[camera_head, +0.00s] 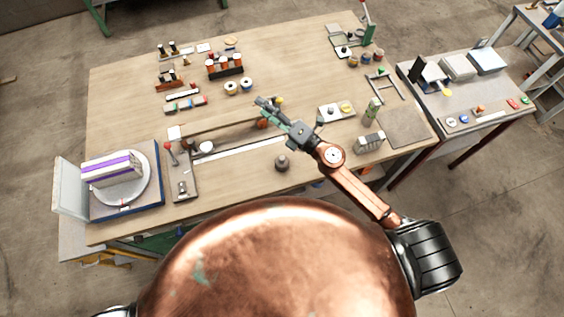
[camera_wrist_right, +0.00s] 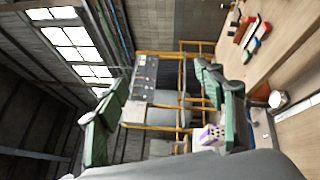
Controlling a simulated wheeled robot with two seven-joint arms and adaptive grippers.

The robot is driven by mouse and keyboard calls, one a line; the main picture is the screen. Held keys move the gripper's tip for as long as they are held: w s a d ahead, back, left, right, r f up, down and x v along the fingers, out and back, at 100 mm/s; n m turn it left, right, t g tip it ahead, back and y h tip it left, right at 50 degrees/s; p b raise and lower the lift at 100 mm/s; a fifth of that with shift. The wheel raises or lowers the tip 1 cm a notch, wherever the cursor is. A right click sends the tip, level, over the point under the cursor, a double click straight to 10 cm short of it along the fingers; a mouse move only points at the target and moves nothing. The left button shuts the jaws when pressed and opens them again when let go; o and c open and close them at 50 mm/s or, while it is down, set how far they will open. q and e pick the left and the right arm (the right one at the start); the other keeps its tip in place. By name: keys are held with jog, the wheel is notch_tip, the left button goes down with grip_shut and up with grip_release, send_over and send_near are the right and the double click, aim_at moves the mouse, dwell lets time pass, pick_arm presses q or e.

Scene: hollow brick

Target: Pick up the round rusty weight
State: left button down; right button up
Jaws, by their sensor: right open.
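A small round grey-brown weight with a knob (camera_head: 282,162) stands upright on the wooden table, near its front edge; it best fits the round rusty weight. My right gripper (camera_head: 270,106) is above the table, beyond and left of this weight and apart from it. In the right wrist view my right gripper's green fingers (camera_wrist_right: 160,112) are spread, with nothing held between them. A small orange-brown thing (camera_head: 262,124) shows close to the gripper in the head view; I cannot tell what it is. My left gripper is not in view.
The wooden table (camera_head: 130,100) holds several small blocks, rings and tools. A scale with a round plate (camera_head: 128,200) bears a white and purple box (camera_head: 110,168) at left. A long metal rail (camera_head: 240,149) lies left of the weight. A side table (camera_head: 480,95) stands at right.

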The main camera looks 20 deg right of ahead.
jog(key=s+a+f+n+g+y, duration=0.3)
jog(key=a+n+g, duration=0.2)
jog(key=a+n, duration=0.15)
jog(key=n+g+h+p, duration=0.1)
jog(key=n+g+h, duration=0.7)
jog(key=n+h, duration=0.3)
send_near(282, 163)
jog(key=shift+n+y, duration=0.3)
jog(key=shift+n, duration=0.05)
jog(key=f, duration=0.1)
jog(key=w+f, duration=0.1)
jog(key=f, duration=0.1)
jog(key=w+f, duration=0.1)
jog(key=shift+a+f, duration=0.2)
jog(key=shift+f, duration=0.1)
jog(key=shift+x, duration=0.85)
jog(key=x, duration=0.2)
jog(key=p+x, duration=0.1)
jog(key=x, duration=0.2)
jog(key=shift+d+f+p, duration=0.15)
jog(key=shift+f+p, duration=0.15)
jog(key=shift+f, duration=0.15)
jog(key=shift+c, duration=0.3)
